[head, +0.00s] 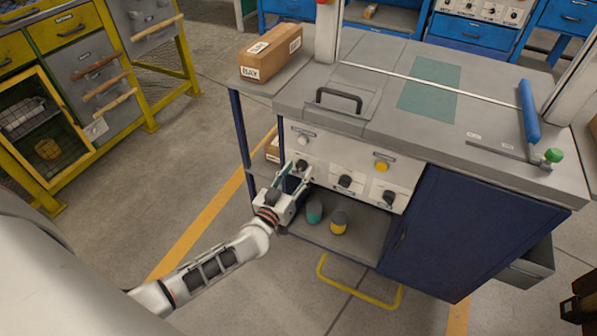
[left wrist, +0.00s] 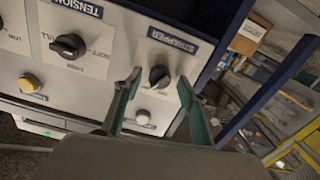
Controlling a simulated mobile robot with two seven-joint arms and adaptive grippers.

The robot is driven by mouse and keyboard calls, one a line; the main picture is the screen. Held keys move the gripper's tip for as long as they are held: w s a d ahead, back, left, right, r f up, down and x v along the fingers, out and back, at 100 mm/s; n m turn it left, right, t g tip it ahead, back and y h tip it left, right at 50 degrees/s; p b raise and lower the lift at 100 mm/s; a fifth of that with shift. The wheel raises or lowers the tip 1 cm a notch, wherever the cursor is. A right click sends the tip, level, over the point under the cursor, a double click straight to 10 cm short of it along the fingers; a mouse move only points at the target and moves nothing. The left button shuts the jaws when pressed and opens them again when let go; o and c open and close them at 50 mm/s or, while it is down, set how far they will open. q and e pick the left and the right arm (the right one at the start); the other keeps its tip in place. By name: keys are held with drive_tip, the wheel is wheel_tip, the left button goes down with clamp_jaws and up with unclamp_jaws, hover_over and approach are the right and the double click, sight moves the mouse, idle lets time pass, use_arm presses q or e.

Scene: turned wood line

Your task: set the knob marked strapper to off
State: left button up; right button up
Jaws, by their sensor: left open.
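The strapper knob (left wrist: 159,77) is a round black dial on the pale control panel (left wrist: 110,72). Its blue STRAPPER label (left wrist: 174,41) reads upside down in the left wrist view. In the head view the knob (head: 301,165) is at the panel's left end. I cannot tell its setting, and no off mark is readable. My left gripper (head: 297,175) is open in front of it. In the left wrist view the green fingers (left wrist: 158,82) stand on either side of the knob, with nothing gripped. I cannot tell whether they touch it. My right gripper is not in view.
The black tension knob (left wrist: 69,46) is beside the strapper knob. A white button (left wrist: 143,117) and a yellow button (left wrist: 29,83) share the panel. A teal cup (head: 314,211) and a grey-yellow cup (head: 338,222) stand on the shelf below. A box (head: 270,52) sits on the bench's left.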

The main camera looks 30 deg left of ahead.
use_arm(q)
drive_tip(key=shift+w, duration=0.1)
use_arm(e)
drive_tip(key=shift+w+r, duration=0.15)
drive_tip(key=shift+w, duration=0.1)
use_arm(q)
drive_tip(key=c, duration=1.1)
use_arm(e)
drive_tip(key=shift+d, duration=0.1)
use_arm(q)
drive_tip(key=shift+r+n, duration=0.1)
drive_tip(key=shift+n, duration=0.3)
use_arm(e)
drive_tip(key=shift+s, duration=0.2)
use_arm(q)
drive_tip(key=shift+n, duration=0.3)
drive_tip(key=n, duration=0.7)
drive_tip(key=shift+n, duration=1.7)
